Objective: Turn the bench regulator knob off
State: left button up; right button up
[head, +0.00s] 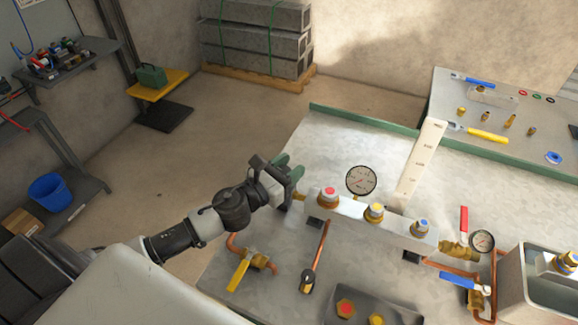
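My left gripper (289,168) reaches in from the left to the left end of a pale manifold bar (350,207) on the grey bench. Its green fingertips show partly, and I cannot tell whether they hold anything. A short brass fitting (299,196) at the bar's end lies beside the gripper. No clearly recognisable regulator knob shows; the gripper may hide it. The bar carries red-topped (329,194), yellow-topped (376,210) and blue-topped (421,226) brass fittings. A round dial gauge (361,181) stands behind the bar. My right gripper is not in view.
A yellow-handled valve (241,275) stands below the gripper, beside copper pipe. A second gauge (482,241) and red (464,220) and blue (458,281) lever handles are at right. A grey tray (385,303) lies in front. Bare bench is free behind the bar.

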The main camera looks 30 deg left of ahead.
pick_arm(q)
jog(key=shift+c, duration=0.9)
jog(key=shift+y, duration=0.3)
